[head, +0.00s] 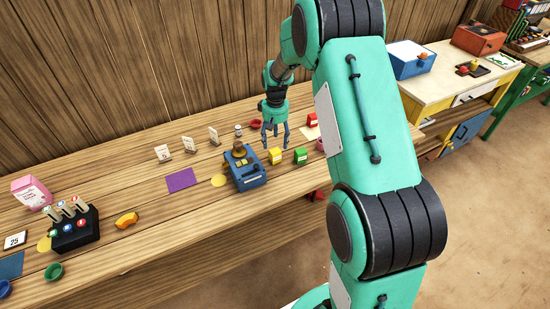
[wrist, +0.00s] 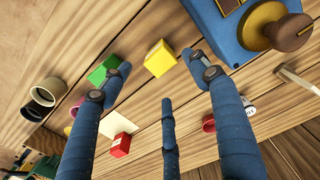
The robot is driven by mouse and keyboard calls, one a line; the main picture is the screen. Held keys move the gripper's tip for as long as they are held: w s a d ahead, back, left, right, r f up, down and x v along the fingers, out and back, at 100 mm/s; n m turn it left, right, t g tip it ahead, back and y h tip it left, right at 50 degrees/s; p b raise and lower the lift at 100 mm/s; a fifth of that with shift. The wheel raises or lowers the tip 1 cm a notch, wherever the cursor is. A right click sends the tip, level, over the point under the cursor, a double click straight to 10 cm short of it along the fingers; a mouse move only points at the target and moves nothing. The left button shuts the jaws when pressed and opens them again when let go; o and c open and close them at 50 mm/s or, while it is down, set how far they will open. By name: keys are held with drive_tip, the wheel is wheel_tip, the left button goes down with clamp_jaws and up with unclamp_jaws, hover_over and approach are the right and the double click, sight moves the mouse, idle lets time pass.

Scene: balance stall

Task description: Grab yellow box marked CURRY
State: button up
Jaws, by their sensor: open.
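A small yellow box (head: 275,155) stands on the wooden table just right of the blue balance scale. It also shows in the wrist view (wrist: 160,58), between and beyond my finger tips, with nothing touching it. No lettering on it can be read. My gripper (head: 275,138) points down, open and empty, above the table near the yellow box. In the wrist view its blue fingers (wrist: 160,85) are spread apart. A green box (head: 300,155) stands to the right of the yellow one, and a red box (head: 312,120) stands farther back.
The blue scale (head: 246,168) with its brown knob is close to the left of the yellow box. A green box (wrist: 104,70) is near a fingertip in the wrist view. A red box (wrist: 121,145) stands by a pale card. A purple mat (head: 182,180) lies farther left.

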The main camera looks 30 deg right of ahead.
sight(275, 151)
drive_tip(key=shift+f, duration=0.85)
drive_tip(key=shift+a+f+b, duration=0.1)
drive_tip(key=shift+f+b, duration=0.9)
drive_tip(key=shift+f, duration=1.6)
drive_tip(key=shift+c, duration=0.2)
drive_tip(key=c, duration=1.4)
drive_tip(key=shift+r, duration=0.1)
